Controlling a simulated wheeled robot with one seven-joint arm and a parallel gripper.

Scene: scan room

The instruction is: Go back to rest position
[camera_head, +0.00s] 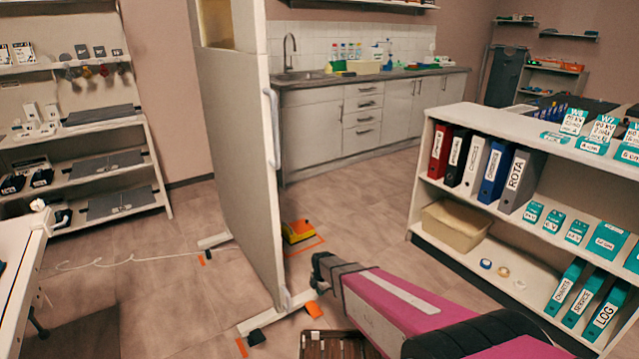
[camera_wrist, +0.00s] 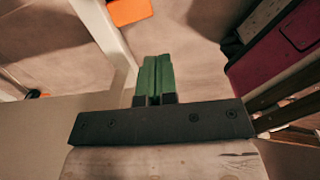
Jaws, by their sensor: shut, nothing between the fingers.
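My gripper (camera_wrist: 156,72) shows in the wrist view as two green fingers pressed together in front of a dark bar. Nothing is held between them. In the head view my pink arm reaches in from the lower right, and its dark front end is near the foot of the partition. The gripper fingers cannot be made out there. The wrist view shows floor beyond the fingers and a pink part of my arm at the right.
A tall partition (camera_head: 235,150) stands left of my arm on white feet. A shelf unit (camera_head: 470,205) with binders is at the right. A slatted wooden thing (camera_head: 335,346) is low in front. A yellow object (camera_head: 298,230) lies behind the partition. Floor (camera_head: 150,290) is open at left.

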